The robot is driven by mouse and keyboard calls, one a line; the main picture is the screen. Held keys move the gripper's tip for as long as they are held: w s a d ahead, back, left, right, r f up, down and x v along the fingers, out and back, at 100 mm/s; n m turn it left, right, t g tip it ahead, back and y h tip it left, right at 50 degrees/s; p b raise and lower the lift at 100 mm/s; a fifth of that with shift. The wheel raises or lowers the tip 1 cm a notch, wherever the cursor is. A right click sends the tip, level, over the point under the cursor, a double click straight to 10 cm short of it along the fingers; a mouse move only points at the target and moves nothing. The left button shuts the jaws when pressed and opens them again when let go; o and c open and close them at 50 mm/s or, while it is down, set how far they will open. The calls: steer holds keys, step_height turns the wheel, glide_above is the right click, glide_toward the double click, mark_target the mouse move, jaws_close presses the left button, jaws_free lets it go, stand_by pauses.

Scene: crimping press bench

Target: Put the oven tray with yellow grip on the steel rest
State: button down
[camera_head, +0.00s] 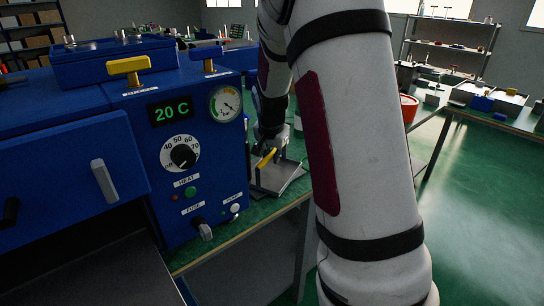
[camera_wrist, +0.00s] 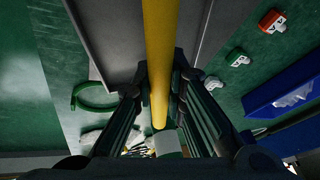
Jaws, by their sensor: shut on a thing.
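My gripper (camera_head: 270,140) is shut on the yellow grip of the oven tray (camera_head: 267,158), low over the green bench just right of the blue press. In the wrist view the yellow grip (camera_wrist: 158,50) runs between the two fingers of my gripper (camera_wrist: 161,80). Grey metal (camera_wrist: 112,35) spreads below the grip on both sides. In the head view a grey metal plate (camera_head: 283,184) lies below the gripper, near the bench edge. I cannot clearly tell the tray from the steel rest there, nor whether they touch. My arm hides the area to the right.
The blue press (camera_head: 205,160) with dial and gauge stands close on the left. In the wrist view, a green ring (camera_wrist: 80,98) lies on the left; an orange-red block (camera_wrist: 271,21), small green clamps (camera_wrist: 238,59) and a blue bin (camera_wrist: 290,88) lie on the right.

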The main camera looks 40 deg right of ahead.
steer(key=c, duration=1.6)
jaws_free()
steer(key=shift+c, duration=0.2)
steer(key=p+v, duration=0.1)
steer(key=v, duration=0.6)
steer(key=shift+r, duration=0.25)
steer(key=shift+s, duration=0.2)
